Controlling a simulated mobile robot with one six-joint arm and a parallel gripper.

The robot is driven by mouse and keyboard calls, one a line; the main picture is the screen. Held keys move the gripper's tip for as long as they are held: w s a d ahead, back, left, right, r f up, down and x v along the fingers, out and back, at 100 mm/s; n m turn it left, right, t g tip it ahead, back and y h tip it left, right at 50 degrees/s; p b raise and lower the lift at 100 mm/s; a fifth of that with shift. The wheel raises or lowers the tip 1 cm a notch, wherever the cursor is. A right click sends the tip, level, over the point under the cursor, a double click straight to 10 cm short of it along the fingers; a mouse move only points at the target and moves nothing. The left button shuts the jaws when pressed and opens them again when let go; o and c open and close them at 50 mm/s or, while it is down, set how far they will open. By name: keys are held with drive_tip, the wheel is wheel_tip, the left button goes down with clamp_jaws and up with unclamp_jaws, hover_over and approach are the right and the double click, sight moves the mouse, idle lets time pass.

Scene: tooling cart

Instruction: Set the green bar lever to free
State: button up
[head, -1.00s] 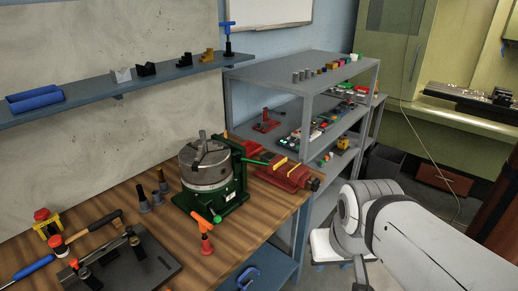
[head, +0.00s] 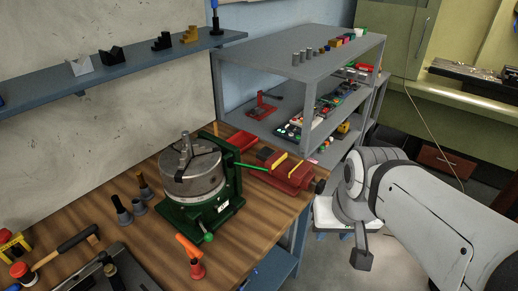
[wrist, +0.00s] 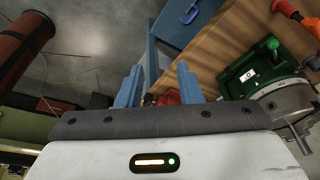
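The green bar lever (head: 252,167) sticks out to the right from behind the chuck of a green-based rotary fixture (head: 230,190), towards the red vise, in the head view. The fixture carries a grey round chuck (head: 192,172), a small white label and a green knob (head: 208,238) low at its front. In the wrist view the green base (wrist: 252,72) and chuck are at the right; I cannot make out the bar lever there. My gripper (wrist: 158,88) is open and empty, its two blue fingers apart, clear of the fixture.
A red vise (head: 290,172) stands right of the fixture on the wooden bench (head: 135,243). An orange-handled tool (head: 190,250) stands in front. Dark posts (head: 122,212) are at the left. A grey shelf rack (head: 270,62) stands behind.

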drive_tip(key=w+a+f+m+g+y+b, duration=0.2)
drive_tip(key=a+f+m+g+y, duration=0.1)
drive_tip(key=a+f+m+y, duration=0.15)
drive_tip(key=m+t+y+b, duration=0.6)
drive_tip(key=m+y, duration=0.6)
drive_tip(key=m, duration=0.3)
approach(261, 169)
drive_tip(key=w+x, duration=0.1)
drive_tip(key=x, duration=0.2)
drive_tip(key=shift+n, duration=0.25)
drive_tip(key=x, duration=0.2)
drive_tip(key=p+x, duration=0.1)
drive_tip(key=x, duration=0.4)
drive_tip(key=shift+s+f+p, duration=0.2)
drive_tip(key=shift+f+p, duration=0.1)
drive_tip(key=shift+p, duration=0.05)
clamp_jaws()
drive_tip(key=shift+r, duration=0.1)
